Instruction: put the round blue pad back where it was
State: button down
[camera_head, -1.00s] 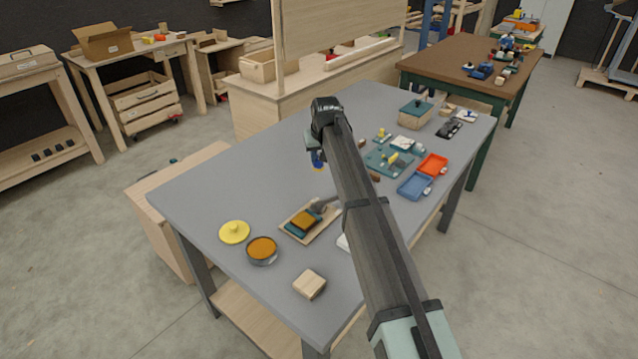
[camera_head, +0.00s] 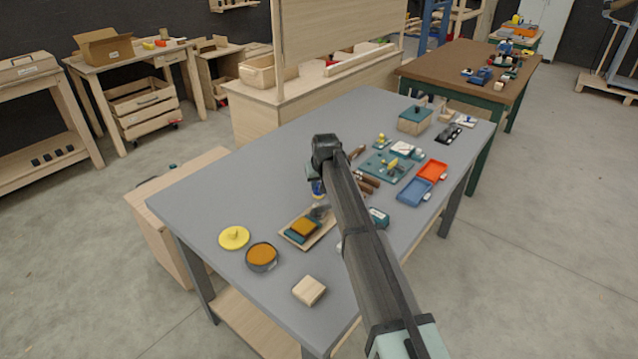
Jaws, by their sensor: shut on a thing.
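My gripper (camera_head: 317,181) points down over the middle of the grey table (camera_head: 210,190), just beyond the wooden board (camera_head: 296,241). It is shut on a small blue thing (camera_head: 318,188), which looks like the round blue pad; its shape is mostly hidden by my gripper and arm. A thin yellowish edge shows under it. I cannot tell its height above the table.
Left of the board are a yellow lidded disc (camera_head: 234,237) and a bowl with orange contents (camera_head: 261,255). A wooden block (camera_head: 309,290) lies in front. Blue (camera_head: 414,191) and red (camera_head: 432,171) trays stand right. The table's left part is clear.

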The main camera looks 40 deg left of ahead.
jog(key=shift+f, duration=0.1)
jog(key=c, duration=0.9)
grip_release()
jog(key=v, duration=1.2)
jog(key=shift+w, duration=0.1)
